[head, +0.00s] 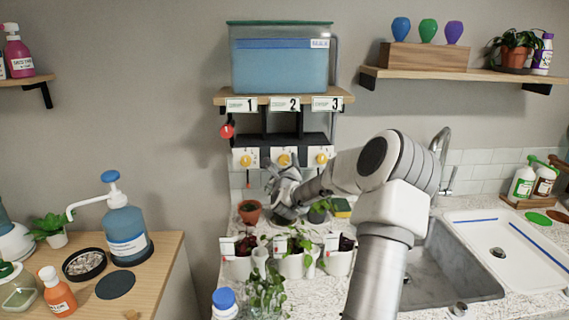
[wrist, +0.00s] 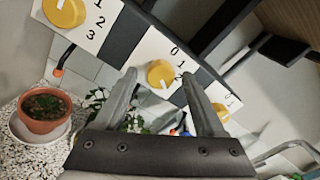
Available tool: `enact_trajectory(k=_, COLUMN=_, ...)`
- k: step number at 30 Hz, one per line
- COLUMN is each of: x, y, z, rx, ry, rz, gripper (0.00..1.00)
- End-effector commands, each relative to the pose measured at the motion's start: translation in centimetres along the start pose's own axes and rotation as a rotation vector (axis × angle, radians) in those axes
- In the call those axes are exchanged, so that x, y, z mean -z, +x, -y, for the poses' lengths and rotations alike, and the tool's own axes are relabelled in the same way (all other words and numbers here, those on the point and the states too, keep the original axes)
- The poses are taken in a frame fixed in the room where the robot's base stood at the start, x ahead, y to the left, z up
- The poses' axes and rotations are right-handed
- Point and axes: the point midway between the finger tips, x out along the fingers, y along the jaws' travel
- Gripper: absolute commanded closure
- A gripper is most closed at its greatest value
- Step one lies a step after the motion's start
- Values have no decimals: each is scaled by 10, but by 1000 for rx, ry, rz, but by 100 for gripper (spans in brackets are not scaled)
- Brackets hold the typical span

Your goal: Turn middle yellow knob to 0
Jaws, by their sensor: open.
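The middle yellow knob (head: 284,160) sits on a white plate under the label 2, between two similar knobs. In the wrist view the middle knob (wrist: 160,73) shows between my fingertips, with numerals 0, 1 and 2 beside it. A pale mark is on its face, but I cannot tell surely which numeral it points at. My gripper (wrist: 160,79) is open and empty, one finger on each side of the knob in the picture. I cannot tell whether it touches the knob. In the head view my gripper (head: 279,174) is just below and in front of the middle plate.
The left knob (head: 245,161) and right knob (head: 321,158) flank the middle one. A blue water tank (head: 280,70) stands on the shelf above. A terracotta pot (head: 250,212) and several white planters are on the counter below. A sink (head: 450,265) is at the right.

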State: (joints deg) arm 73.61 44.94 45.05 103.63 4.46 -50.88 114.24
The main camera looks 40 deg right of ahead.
Motion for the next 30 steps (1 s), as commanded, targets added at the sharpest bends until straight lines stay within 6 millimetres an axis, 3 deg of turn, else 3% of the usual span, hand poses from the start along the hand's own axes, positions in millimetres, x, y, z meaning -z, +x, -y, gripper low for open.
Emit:
enact_trajectory(k=10, x=0, y=3, z=0, rx=0, ry=0, rz=0, gripper=30)
enact_trajectory(k=21, x=0, y=3, z=0, rx=0, ry=0, rz=0, gripper=97)
enact_trajectory(k=30, x=1, y=3, z=-1, rx=0, ry=-14, rz=1, gripper=100)
